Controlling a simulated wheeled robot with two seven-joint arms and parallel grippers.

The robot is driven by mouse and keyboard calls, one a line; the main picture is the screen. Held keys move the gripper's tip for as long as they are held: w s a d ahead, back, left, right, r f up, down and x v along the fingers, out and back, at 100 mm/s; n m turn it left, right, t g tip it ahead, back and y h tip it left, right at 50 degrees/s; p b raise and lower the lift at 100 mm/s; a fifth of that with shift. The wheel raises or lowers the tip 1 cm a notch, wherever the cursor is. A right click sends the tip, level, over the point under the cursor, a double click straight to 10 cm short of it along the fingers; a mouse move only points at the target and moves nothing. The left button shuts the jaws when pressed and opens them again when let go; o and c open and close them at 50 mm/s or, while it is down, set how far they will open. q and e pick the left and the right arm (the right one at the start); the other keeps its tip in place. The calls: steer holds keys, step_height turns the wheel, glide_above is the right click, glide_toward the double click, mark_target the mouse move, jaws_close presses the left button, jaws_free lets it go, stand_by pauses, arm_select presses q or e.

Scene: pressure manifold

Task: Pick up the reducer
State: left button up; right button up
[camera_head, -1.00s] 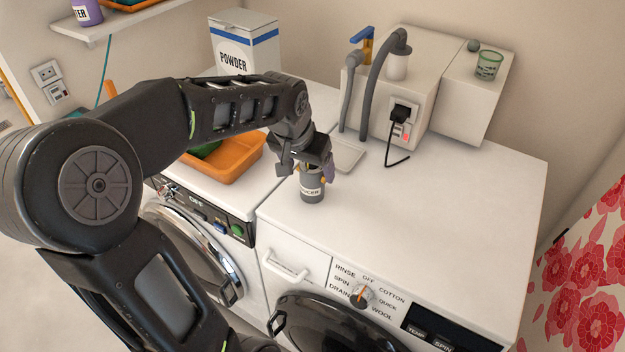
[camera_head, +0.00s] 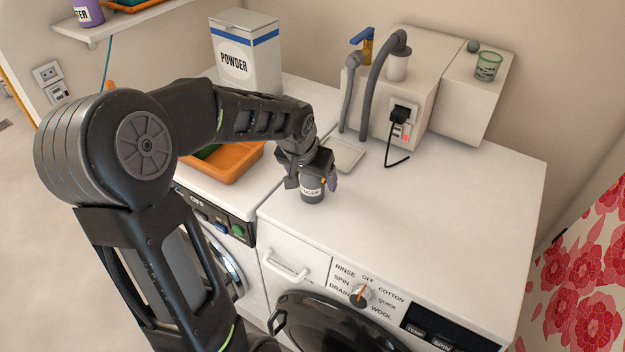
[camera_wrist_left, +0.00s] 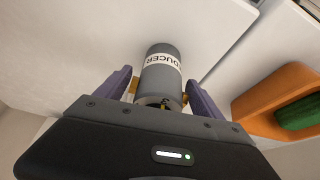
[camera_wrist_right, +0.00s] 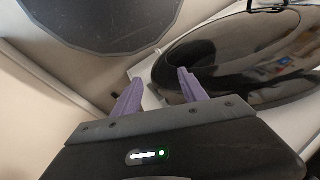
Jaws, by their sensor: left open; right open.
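The reducer (camera_head: 312,194) is a grey cylinder with a white label. It stands upright on the white top of the right-hand washing machine, near its left front edge. My left gripper (camera_head: 318,180) is over the reducer, open, with its fingers on either side of it. In the left wrist view the reducer (camera_wrist_left: 161,72) sits between the two purple fingers of the left gripper (camera_wrist_left: 160,92), with a visible gap to them. The reducer's upper part is hidden by the gripper in the head view. My right gripper (camera_wrist_right: 155,88) is open and empty in the right wrist view, in front of a dark round machine door.
An orange tray (camera_head: 232,170) with a green item lies to the left; it also shows in the left wrist view (camera_wrist_left: 262,100). A shallow white dish (camera_head: 345,155), grey hoses (camera_head: 373,90) and a white box unit (camera_head: 418,72) stand behind. The machine top to the right is clear.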

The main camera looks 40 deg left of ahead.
stand_by(0.4)
arm_select(q)
steer(key=c, duration=1.6)
step_height(320, 180, up, 10)
steer(key=shift+r, duration=0.1)
stand_by(0.4)
